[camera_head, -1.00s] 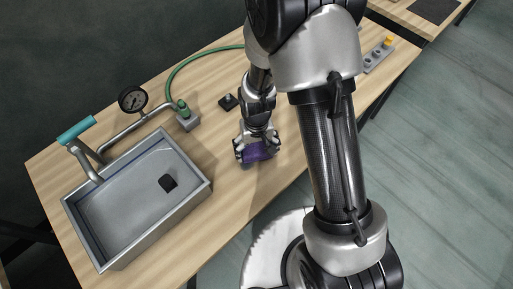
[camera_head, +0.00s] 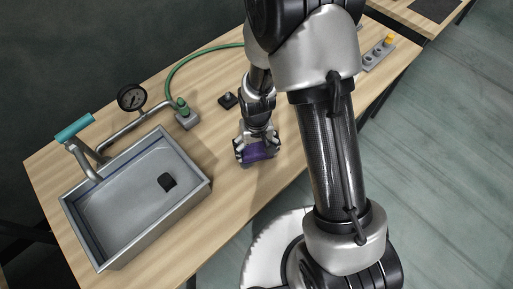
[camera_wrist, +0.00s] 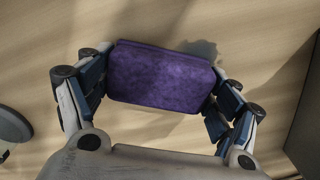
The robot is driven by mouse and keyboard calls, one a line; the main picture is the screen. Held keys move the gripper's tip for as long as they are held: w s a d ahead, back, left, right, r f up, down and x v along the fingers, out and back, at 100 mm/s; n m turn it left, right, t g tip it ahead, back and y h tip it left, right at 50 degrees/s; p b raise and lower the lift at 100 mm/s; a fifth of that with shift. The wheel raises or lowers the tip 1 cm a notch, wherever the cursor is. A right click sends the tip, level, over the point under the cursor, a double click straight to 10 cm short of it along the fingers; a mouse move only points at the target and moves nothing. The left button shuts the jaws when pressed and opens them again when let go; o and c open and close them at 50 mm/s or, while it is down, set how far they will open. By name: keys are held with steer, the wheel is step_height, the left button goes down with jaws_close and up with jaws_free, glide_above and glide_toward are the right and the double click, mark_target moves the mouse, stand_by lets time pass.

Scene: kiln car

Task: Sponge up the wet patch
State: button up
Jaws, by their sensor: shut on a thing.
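A purple sponge (camera_wrist: 160,78) is held between the two fingers of my gripper (camera_wrist: 158,92) in the wrist view. The fingers press on its left and right ends. In the head view the sponge (camera_head: 258,154) shows under my gripper (camera_head: 257,147), low over or on the wooden bench (camera_head: 225,165), right of the sink. I cannot tell whether it touches the wood. A darker grey patch (camera_wrist: 204,49) lies on the wood just beyond the sponge's upper right edge in the wrist view; I cannot tell whether it is wet or shadow.
A grey metal sink (camera_head: 125,215) with a teal-handled tap (camera_head: 74,128) stands to the left. A control strip (camera_head: 378,52) lies far right.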

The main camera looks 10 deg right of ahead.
mark_target(246, 156)
steer(key=shift+f, duration=0.2)
steer(key=shift+s+a, duration=0.65)
steer(key=shift+a, duration=0.3)
steer(key=shift+s+a, duration=0.65)
steer(key=shift+a, duration=0.3)
steer(key=shift+s+a, duration=0.65)
steer(key=shift+a, duration=0.3)
steer(key=shift+s+a, duration=0.65)
steer(key=shift+a, duration=0.3)
steer(key=shift+w+d, duration=0.7)
steer(key=shift+d, duration=0.3)
steer(key=shift+w+d, duration=0.65)
steer(key=shift+d, duration=0.3)
